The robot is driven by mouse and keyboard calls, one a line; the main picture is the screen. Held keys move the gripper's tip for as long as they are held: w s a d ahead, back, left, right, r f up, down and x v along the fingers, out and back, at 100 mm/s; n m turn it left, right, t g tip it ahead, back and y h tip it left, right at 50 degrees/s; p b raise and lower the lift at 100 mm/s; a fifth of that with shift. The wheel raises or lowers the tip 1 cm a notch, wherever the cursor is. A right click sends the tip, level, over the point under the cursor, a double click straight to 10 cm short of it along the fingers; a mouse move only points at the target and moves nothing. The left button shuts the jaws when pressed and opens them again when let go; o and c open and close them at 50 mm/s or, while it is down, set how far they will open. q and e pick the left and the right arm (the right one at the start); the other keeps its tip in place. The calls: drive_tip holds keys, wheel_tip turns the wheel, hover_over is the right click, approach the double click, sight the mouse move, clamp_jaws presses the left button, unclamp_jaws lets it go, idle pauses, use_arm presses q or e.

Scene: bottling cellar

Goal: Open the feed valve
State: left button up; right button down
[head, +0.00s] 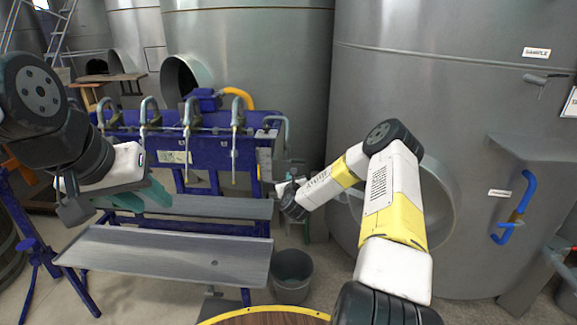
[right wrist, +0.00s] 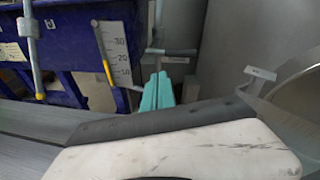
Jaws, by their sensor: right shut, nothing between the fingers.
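No label that I can read says feed valve. In the right wrist view a grey pipe with a crossbar (right wrist: 170,51) and a small pale tag stands just beyond my right gripper (right wrist: 158,92). Its teal fingers are together and empty, below the crossbar in the picture; whether they touch it I cannot tell. In the head view the right gripper's fingers are hidden by its wrist beside the filler's right end. A blue bent handle (head: 512,208) with an unreadable tag is on the large tank at the right. My left gripper (head: 140,196) hangs over the filler's left part; its finger gap is unclear.
The blue filler frame (head: 215,150) carries several spouts above a grey shelf (head: 180,252). A level gauge (right wrist: 118,55) is on its right end. A grey bucket (head: 291,277) stands on the floor. The large steel tank (head: 440,110) closes off the right side.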

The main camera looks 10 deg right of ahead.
drive_tip(key=d+f+m, duration=0.1)
drive_tip(key=d+f+m+h, duration=0.1)
drive_tip(key=s+f+m+h, duration=0.1)
drive_tip(key=f+m, duration=0.1)
drive_tip(key=shift+d, duration=0.4)
drive_tip(key=x, duration=0.9)
drive_tip(key=shift+w+d+f, duration=0.1)
drive_tip(key=shift+w, duration=0.2)
drive_tip(key=shift+s+r, duration=0.15)
drive_tip(key=shift+r, duration=0.85)
drive_tip(key=shift+s+r, duration=0.1)
drive_tip(key=shift+r, duration=0.85)
